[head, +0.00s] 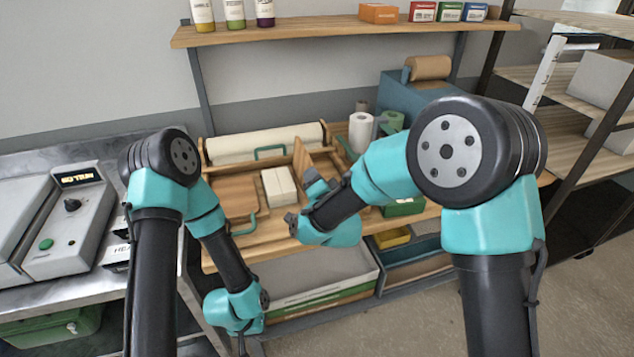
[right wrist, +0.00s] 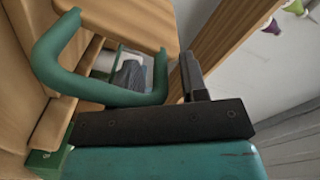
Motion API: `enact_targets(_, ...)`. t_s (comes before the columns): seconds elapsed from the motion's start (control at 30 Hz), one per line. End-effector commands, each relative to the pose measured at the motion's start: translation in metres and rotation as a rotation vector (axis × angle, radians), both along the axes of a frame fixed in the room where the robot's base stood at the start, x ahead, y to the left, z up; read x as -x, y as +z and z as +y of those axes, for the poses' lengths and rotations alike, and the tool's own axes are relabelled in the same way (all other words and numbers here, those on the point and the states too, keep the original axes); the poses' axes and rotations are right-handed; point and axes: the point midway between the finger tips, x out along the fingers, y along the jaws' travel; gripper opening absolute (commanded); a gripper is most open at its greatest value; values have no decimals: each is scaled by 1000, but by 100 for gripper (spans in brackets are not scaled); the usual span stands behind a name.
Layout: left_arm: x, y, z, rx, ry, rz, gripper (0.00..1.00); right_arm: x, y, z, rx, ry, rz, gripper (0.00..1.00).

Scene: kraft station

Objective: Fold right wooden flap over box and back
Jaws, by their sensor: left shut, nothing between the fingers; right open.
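A pale box (head: 279,187) sits mid-station on the wooden bench. The right wooden flap (head: 303,160) stands raised on the box's right side. In the right wrist view a wooden panel, apparently this flap (right wrist: 135,18), carries a green U-shaped handle (right wrist: 52,68). My right gripper (head: 304,205) is open beside the flap, close to the handle; I cannot tell whether the handle lies between its fingers. The left flap (head: 230,197) lies flat left of the box. My left gripper (head: 243,338) hangs low in front of the bench, shut and empty.
A white roll (head: 265,143) lies behind the box, with a green handle (head: 270,152) before it. Paper rolls (head: 360,132) and a blue-grey dispenser (head: 415,98) stand at the back right. A shelf (head: 340,27) runs above. A drawer (head: 320,280) sits below the bench.

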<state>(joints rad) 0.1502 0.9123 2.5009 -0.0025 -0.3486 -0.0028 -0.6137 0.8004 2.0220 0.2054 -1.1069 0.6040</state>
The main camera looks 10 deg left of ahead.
Motion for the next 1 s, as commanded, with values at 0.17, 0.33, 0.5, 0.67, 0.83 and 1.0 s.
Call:
enact_targets(0.17, 0, 0, 0, 0, 0, 0, 0, 6, 0, -2, 0, 1, 0, 40)
enact_targets(0.33, 0, 0, 0, 0, 0, 0, 0, 23, 0, -11, 2, 1, 1, 40)
enact_targets(0.5, 0, 0, 0, 0, 0, 0, 0, 51, 0, -24, 1, 2, 0, 40)
enact_targets(0.67, 0, 0, 0, 0, 0, 0, 0, 79, 0, -38, 0, 1, 0, 40)
enact_targets(0.83, 0, 0, 0, 0, 0, 0, 0, 109, 0, -52, 1, 2, 1, 40)
enact_targets(1.0, 0, 0, 0, 0, 0, 0, 0, 136, 0, -66, 2, 1, 1, 40)
